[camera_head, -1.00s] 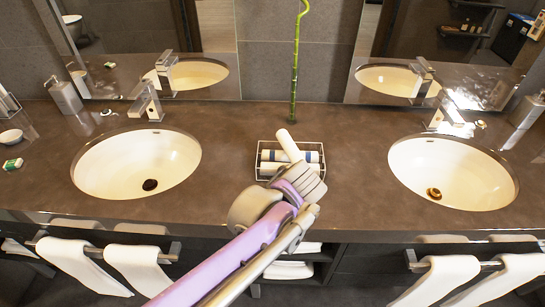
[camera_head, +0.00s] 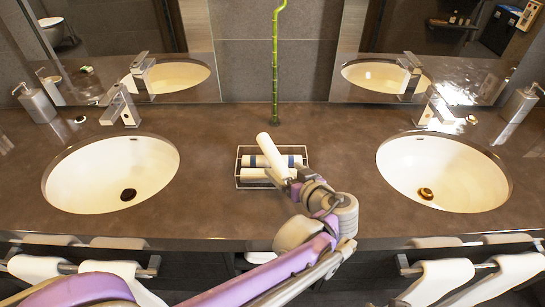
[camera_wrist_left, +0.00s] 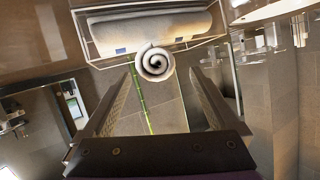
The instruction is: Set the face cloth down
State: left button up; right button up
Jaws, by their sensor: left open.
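The face cloth is a white roll (camera_head: 272,153) in the head view. It lies slanted on top of other white rolls in the wire basket, its near end toward my left gripper. In the left wrist view its spiral end (camera_wrist_left: 155,63) shows just beyond and between the fingertips. My left gripper (camera_head: 287,180) is open at the basket's near side. Its two fingers also show spread apart in the left wrist view (camera_wrist_left: 162,80). Whether a finger still touches the roll is not clear. My right gripper is not in view.
The wire basket (camera_head: 238,170) stands on the brown counter (camera_head: 215,205) between a left sink (camera_head: 100,170) and a right sink (camera_head: 455,170). A green bamboo stalk (camera_head: 275,70) rises behind it. The counter around the basket is clear. Towels hang along the front below.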

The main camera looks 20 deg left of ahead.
aim_at(278, 163)
pick_arm(q)
jog(key=x, duration=0.5)
jog(key=shift+w+a+f, duration=0.1)
jog(key=shift+w+f, duration=0.05)
grip_shut()
dwell(0.4)
